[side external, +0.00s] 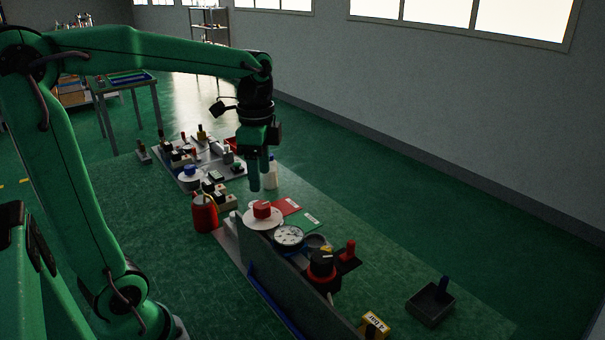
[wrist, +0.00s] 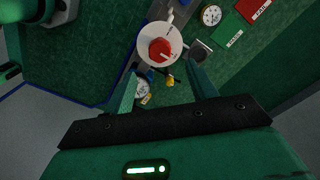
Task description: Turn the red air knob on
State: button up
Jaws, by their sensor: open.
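The red air knob (side external: 262,210) sits on a round white disc (side external: 249,220) on the bench panel. In the wrist view the knob (wrist: 161,50) and its white disc (wrist: 146,36) lie just beyond the fingertips, near the top middle. The markings on the disc are too small to read. My gripper (side external: 261,188) points down above the knob, with a visible gap between them. In the wrist view my gripper (wrist: 164,72) has its two fingers spread apart and nothing between them.
A dial gauge (side external: 289,235), a red card (side external: 286,206) and a green card (side external: 306,222) sit close to the knob. A black knob with a red base (side external: 322,262) stands nearer the camera.

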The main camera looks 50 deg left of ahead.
aim_at(262, 205)
jog(key=shift+f, duration=0.15)
jog(key=shift+f, duration=3.8)
jog(key=c, duration=1)
